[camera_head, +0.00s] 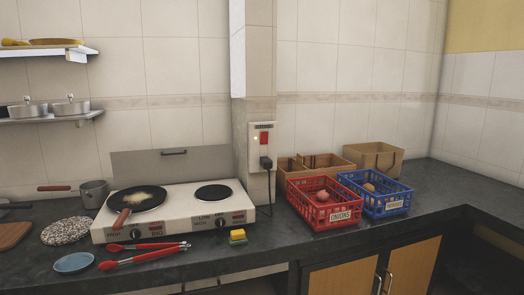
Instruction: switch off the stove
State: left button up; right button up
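The stove (178,218) is a white two-burner hot plate on the dark counter, left of centre. A black frying pan (148,198) with a reddish-brown handle sits on its left burner, with something pale yellow in it. The right burner (213,193) is bare and black. Two dark knobs show on the front panel, a left knob (139,232) and a right knob (222,223); their exact settings are too small to read. A wall socket (262,145) with a red switch and a black plug is on the pillar. Neither gripper is in view.
A red crate (323,201) and a blue crate (375,193) stand right, cardboard boxes (372,158) behind. A saucepan (94,192) stands left. The right counter is clear.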

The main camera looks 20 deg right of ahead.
aim_at(264, 134)
jog(key=z, duration=0.5)
jog(key=i, duration=1.2)
jog(key=u, duration=0.45)
